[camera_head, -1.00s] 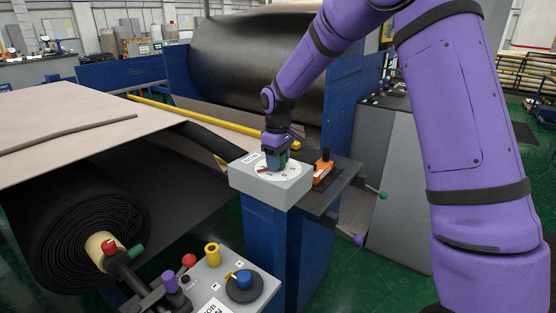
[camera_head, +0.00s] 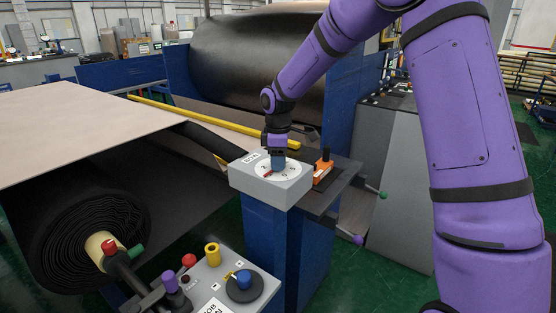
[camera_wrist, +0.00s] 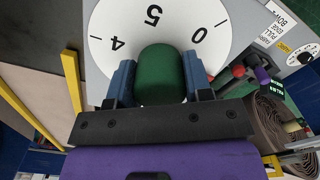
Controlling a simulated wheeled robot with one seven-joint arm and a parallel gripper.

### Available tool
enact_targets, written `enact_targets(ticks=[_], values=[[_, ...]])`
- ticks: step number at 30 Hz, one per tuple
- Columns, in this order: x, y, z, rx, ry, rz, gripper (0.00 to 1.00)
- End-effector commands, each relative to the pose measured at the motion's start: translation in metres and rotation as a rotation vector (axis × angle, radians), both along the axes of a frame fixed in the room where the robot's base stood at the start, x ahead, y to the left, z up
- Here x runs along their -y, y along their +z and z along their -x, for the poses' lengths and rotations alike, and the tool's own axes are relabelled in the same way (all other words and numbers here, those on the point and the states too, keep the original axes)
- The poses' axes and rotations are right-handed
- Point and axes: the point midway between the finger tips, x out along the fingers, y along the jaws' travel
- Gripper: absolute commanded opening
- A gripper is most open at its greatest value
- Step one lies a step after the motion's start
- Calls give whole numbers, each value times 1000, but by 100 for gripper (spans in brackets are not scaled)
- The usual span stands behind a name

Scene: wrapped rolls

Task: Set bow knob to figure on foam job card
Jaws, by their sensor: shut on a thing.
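The green knob (camera_wrist: 160,75) stands on a white round dial (camera_wrist: 105,45) and sits between my gripper's two blue fingers. My gripper (camera_head: 278,164) is shut on it from above. In the head view the dial is on top of a grey box (camera_head: 270,194) with a small label, and a red mark shows beside the fingers.
An orange block with a black handle (camera_head: 323,167) stands close right of the box. A panel with a blue knob (camera_head: 243,279) and red and yellow knobs is in front. A black roll (camera_head: 75,225) is at left, below a beige sheet (camera_head: 70,115).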

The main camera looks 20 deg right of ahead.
Motion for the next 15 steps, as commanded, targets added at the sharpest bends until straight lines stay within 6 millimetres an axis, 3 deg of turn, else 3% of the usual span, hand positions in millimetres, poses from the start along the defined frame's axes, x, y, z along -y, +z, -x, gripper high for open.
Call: enact_targets(ticks=[9,10,13,15], values=[[0,1,-1,3,0,0,22],[0,1,-1,3,0,0,48],[0,1,-1,2,0,0,71],[0,1,-1,2,0,0,72]])
